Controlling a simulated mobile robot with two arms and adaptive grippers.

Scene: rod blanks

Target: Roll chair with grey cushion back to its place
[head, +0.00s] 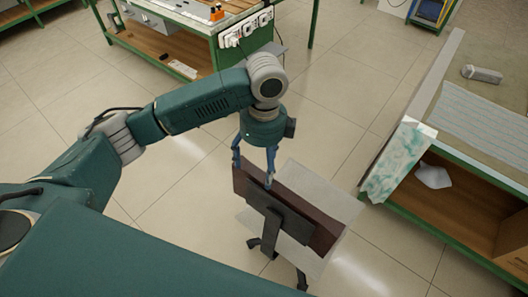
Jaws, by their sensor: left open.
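The chair stands on the tiled floor at the lower middle of the head view, with its back towards me. Its dark brown backrest (257,188) has a black support behind it. The light grey cushion (325,185) shows beyond and beside the backrest. Parts of the black base with casters (255,242) show below. My left gripper (254,168) points down at the left part of the backrest's top edge. Its blue fingers are apart, one at each side of the edge; whether they touch it I cannot tell. My right gripper is not in view.
A green-framed workbench (455,240) with a wooden shelf stands at the right, with a patterned cloth (398,160) over its corner. Another green bench (185,52) with power sockets (245,30) stands at the back. Open tiled floor lies between them.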

